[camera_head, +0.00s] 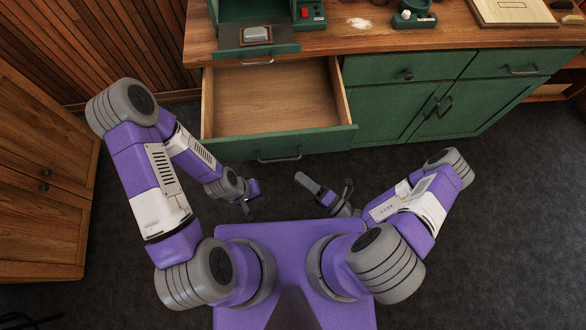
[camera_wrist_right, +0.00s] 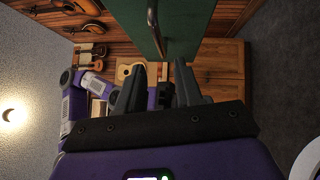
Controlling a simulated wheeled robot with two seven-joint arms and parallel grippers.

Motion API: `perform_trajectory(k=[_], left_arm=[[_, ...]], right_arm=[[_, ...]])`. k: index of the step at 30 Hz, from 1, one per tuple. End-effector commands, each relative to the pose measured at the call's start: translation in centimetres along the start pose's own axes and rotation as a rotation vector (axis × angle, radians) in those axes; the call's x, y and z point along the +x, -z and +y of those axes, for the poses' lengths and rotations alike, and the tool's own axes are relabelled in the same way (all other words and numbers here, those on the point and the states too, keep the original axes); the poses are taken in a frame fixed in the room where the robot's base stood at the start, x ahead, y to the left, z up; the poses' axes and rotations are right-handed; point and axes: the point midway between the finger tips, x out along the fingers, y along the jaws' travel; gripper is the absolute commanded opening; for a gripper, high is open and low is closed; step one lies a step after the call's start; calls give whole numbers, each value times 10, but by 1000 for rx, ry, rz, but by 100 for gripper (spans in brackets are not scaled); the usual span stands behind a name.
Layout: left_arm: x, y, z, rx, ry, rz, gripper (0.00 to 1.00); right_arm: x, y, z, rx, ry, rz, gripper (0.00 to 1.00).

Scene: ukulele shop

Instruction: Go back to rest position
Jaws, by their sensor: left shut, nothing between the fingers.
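My left gripper (camera_head: 248,212) is small in the head view, in front of the open drawer and near the purple base; it is shut and holds nothing. My right gripper (camera_head: 325,190) is to its right, also in front of the drawer and apart from it. In the right wrist view, its two dark fingers (camera_wrist_right: 160,85) stand apart with nothing between them. The drawer (camera_head: 270,100) is pulled out from the green cabinet and looks empty. Its front with the handle also shows in the right wrist view (camera_wrist_right: 180,20).
The wooden countertop (camera_head: 440,35) holds a green machine (camera_head: 250,20), a red-topped switch box (camera_head: 308,15), a small green holder (camera_head: 415,18) and a wooden board (camera_head: 510,12). A wooden cabinet (camera_head: 40,190) stands at the left. The dark floor (camera_head: 510,240) at the right is clear.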

Motion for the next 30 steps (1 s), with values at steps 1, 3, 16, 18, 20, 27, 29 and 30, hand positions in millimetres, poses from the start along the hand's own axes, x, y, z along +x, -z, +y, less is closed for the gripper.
perform_trajectory(k=[1,3,16,18,20,27,29,30], left_arm=[[2,0,-1,0,0,0,0],[2,0,-1,0,0,0,0],[3,0,-1,0,0,0,0],[3,0,-1,0,0,0,0],[3,0,-1,0,0,0,0],[3,0,-1,0,0,0,0],[2,0,-1,0,0,0,0],[2,0,-1,0,0,0,0]], right_arm=[[-5,-2,-2,-2,2,1,35],[-9,-4,-2,0,0,5,35],[-13,-5,-2,2,-1,9,35],[-13,-5,-2,2,-1,9,35],[-13,-5,-2,2,-1,9,35],[-12,2,1,-23,-6,58,35],[-10,12,4,-65,-14,136,35],[-10,22,5,-108,-21,213,35]])
